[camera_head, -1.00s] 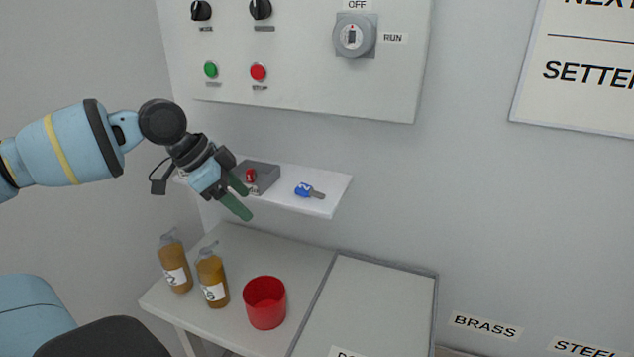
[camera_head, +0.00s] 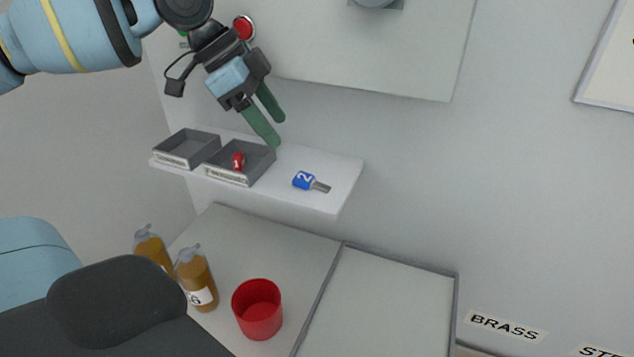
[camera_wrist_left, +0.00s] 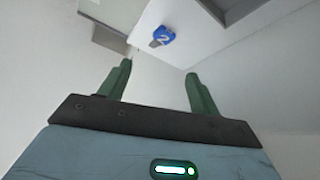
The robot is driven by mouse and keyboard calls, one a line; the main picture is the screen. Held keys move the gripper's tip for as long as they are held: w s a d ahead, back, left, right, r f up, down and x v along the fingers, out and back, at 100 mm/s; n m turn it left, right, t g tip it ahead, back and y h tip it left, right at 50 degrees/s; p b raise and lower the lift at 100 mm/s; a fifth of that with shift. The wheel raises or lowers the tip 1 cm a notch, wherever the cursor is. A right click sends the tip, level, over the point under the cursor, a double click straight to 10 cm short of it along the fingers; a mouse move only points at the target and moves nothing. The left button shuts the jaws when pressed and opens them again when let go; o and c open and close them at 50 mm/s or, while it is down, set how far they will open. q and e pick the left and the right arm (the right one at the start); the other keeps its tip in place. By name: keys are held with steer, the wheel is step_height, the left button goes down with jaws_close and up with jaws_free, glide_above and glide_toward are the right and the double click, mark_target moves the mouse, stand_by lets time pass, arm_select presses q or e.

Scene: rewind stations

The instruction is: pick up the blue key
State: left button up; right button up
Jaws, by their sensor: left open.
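The blue key (camera_head: 304,181) lies on the white wall shelf (camera_head: 338,172), right of the two grey trays. Its blue head bears a white 2 and its grey shank points right. My left gripper (camera_head: 273,123) is open and empty, above the shelf and up and left of the key in the head view. In the left wrist view the blue key (camera_wrist_left: 163,36) shows beyond and between the open fingers (camera_wrist_left: 160,85), apart from them. My right gripper is not in view.
A red key (camera_head: 238,160) lies in the right grey tray (camera_head: 262,165); the left grey tray (camera_head: 186,148) looks empty. Below stand two amber bottles (camera_head: 198,280) and a red cup (camera_head: 257,310) on a table. A panel with a red button (camera_head: 244,27) is above.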

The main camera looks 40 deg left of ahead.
arm_select(q)
glide_toward(309, 178)
steer(key=x, duration=0.3)
steer(key=shift+w+d+r, duration=0.15)
steer(key=shift+w+d, duration=0.05)
steer(key=shift+x, duration=2.6)
steer(key=shift+s+a, duration=0.2)
steer(key=c, duration=1.2)
